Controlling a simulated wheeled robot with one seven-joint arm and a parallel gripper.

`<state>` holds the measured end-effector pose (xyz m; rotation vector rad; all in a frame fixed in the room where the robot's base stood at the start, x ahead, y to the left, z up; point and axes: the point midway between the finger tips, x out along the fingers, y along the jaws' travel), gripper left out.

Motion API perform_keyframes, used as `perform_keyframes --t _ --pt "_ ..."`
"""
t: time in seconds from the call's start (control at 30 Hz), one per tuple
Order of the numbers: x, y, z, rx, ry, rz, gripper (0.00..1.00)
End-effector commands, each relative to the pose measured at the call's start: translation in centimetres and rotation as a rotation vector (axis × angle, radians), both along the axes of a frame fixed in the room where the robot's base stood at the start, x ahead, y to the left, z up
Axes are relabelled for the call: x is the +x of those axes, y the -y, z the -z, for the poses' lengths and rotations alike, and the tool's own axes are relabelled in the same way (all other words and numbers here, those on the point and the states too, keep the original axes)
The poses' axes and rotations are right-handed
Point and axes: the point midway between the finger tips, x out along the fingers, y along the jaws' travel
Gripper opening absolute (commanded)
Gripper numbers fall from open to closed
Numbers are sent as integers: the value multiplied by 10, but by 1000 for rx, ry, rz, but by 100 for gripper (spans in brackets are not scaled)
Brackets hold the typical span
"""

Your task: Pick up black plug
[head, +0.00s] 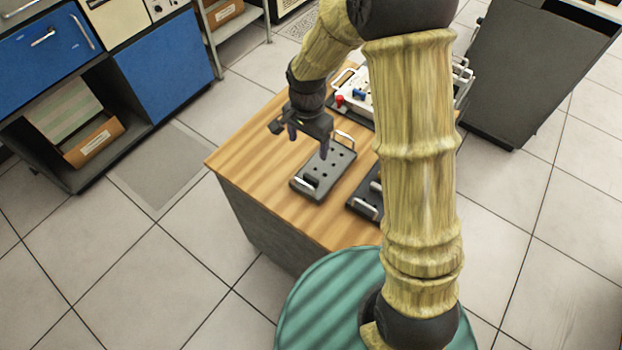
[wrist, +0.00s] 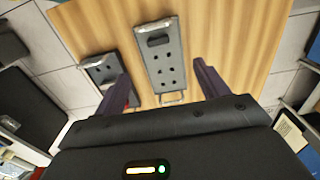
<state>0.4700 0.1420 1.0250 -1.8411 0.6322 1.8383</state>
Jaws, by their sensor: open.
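A small black plug (head: 311,182) sits at the near end of a dark grey board with holes (head: 331,167). In the wrist view that plug (wrist: 158,41) is at the top end of the board (wrist: 166,89). My gripper (head: 308,143) is open and empty above the board's far part. In the wrist view the two fingers of my gripper (wrist: 160,63) stand either side of the board, and the plug lies beyond the fingertips.
The boards lie on a wooden table top (head: 262,160). A white panel (head: 355,95) with red and blue pieces stands at the back, partly hidden by my arm. The table's left part is clear. A dark cabinet (head: 530,70) stands to the right.

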Motion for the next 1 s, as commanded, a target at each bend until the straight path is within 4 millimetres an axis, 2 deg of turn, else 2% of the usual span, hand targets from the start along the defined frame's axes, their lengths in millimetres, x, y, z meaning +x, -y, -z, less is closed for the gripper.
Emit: perform_keyframes --t 0.3,0.6,0.73,1.0 --pt "-2 1 53 -1 -6 0 74" --pt "-1 1 96 -1 -5 0 74" --pt "-1 1 104 0 -2 1 74" --pt "0 1 105 1 -1 0 74"
